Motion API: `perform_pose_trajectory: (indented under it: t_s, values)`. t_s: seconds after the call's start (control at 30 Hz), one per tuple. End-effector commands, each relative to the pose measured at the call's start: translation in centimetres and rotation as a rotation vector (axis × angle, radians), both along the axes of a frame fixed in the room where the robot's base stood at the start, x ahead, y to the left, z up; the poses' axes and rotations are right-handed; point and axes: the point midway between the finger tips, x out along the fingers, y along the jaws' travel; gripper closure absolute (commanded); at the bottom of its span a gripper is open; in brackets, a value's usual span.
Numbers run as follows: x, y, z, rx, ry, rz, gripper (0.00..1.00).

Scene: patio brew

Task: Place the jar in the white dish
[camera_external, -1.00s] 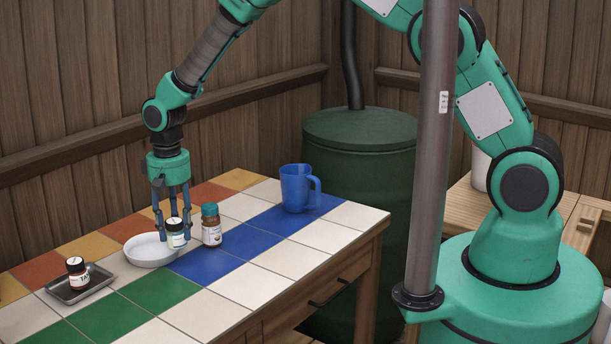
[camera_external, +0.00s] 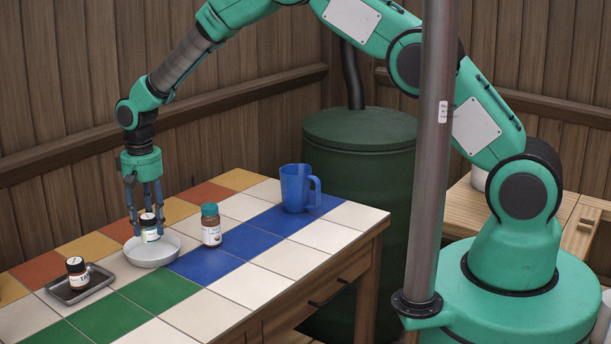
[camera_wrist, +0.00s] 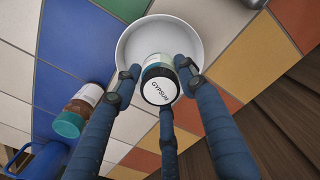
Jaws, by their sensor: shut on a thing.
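A small jar with a black and white lid (camera_external: 149,221) is held upright between the fingers of my gripper (camera_external: 147,230). In the wrist view the jar's lid (camera_wrist: 159,87) reads "GYPSUM", and my gripper's fingers (camera_wrist: 156,80) close around its sides. The white dish (camera_external: 168,258) stands on the tiled table, and the jar is over it, within its outline. The dish also shows in the wrist view (camera_wrist: 190,32), behind the jar. I cannot tell whether the jar's base touches the dish.
A teal-lidded brown jar (camera_external: 211,228) stands just right of the dish. A blue mug (camera_external: 296,190) is farther right. A small metal tray (camera_external: 97,287) holding a dark-lidded jar (camera_external: 77,270) lies to the left. Green tiles (camera_external: 160,290) in front are clear.

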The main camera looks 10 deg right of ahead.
Motion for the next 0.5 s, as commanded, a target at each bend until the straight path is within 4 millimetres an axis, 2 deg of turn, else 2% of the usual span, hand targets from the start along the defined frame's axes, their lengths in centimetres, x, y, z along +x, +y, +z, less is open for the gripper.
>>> perform_pose_trajectory:
  t_s: [0.13,0.37,0.5]
  values:
    - [0.0,0.0,-0.6,0.000,0.000,0.000,0.89]
    - [0.0,0.0,-3.1,-0.001,0.001,0.000,0.89]
    - [0.0,0.0,-3.5,0.001,-0.001,0.000,0.89]
